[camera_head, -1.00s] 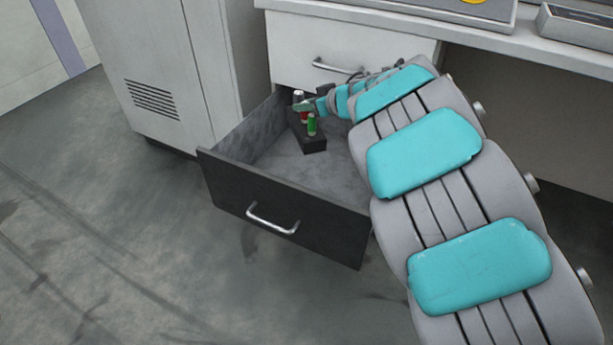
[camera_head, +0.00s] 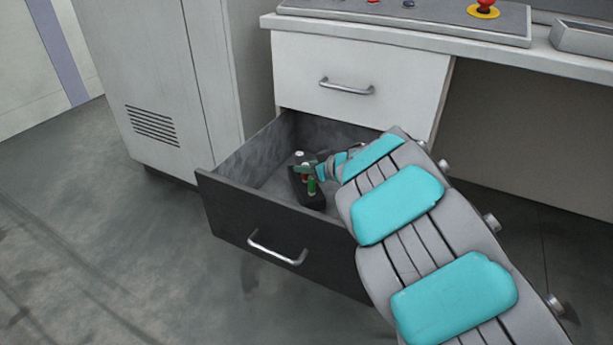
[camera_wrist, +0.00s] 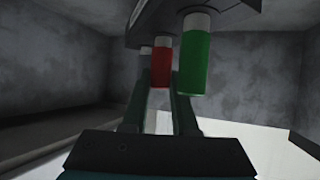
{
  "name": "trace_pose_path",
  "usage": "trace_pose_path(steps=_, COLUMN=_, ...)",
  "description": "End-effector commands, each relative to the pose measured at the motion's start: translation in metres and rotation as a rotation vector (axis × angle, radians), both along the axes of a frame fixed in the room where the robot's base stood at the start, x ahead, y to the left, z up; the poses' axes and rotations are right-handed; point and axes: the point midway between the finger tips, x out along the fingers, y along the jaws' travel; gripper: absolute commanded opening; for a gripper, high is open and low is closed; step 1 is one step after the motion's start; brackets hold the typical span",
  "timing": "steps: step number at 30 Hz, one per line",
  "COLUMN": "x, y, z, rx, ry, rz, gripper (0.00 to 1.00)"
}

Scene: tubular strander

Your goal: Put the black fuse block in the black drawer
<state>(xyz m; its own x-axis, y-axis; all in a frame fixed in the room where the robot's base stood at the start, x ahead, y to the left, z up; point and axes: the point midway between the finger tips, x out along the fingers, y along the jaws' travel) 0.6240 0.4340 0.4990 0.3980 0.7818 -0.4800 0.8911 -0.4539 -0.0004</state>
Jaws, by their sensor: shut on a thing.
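The black fuse block (camera_head: 309,192) is inside the open black drawer (camera_head: 263,230), towards its front half. It is a dark block with a green fuse (camera_head: 312,187), a red one and white tops on it. My gripper (camera_head: 312,171) reaches in from the right and is shut on the block's fuse part. In the wrist view the red fuse (camera_wrist: 161,66) stands between my fingers, with the green fuse (camera_wrist: 195,60) beside it and the dark block (camera_wrist: 150,22) at the top. I cannot tell whether the block touches the drawer floor.
A white closed drawer (camera_head: 355,85) with a handle is above the black drawer. A grey cabinet (camera_head: 165,80) stands close on the left. A desk top (camera_head: 400,40) with a control panel runs above. The floor in front is clear.

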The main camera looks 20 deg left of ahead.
Motion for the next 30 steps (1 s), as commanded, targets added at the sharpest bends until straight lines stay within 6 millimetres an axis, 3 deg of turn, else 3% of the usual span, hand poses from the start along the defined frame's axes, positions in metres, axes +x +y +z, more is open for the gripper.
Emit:
trace_pose_path(steps=4, x=0.0, y=0.0, z=-0.021, rx=0.001, ry=0.0, rz=0.0, gripper=0.0)
trace_pose_path(steps=15, x=0.0, y=0.0, z=-0.023, rx=0.001, ry=0.0, rz=0.0, gripper=0.0)
trace_pose_path(steps=16, x=0.0, y=0.0, z=-0.023, rx=0.0, ry=-0.001, rz=0.0, gripper=0.29)
trace_pose_path(steps=18, x=0.0, y=0.0, z=-0.023, rx=0.0, ry=-0.001, rz=0.0, gripper=0.37)
trace_pose_path(steps=24, x=0.0, y=0.0, z=-0.023, rx=0.0, ry=0.0, rz=-0.001, gripper=0.56)
trace_pose_path(steps=30, x=0.0, y=0.0, z=-0.023, rx=0.0, ry=0.0, rz=-0.001, gripper=0.56)
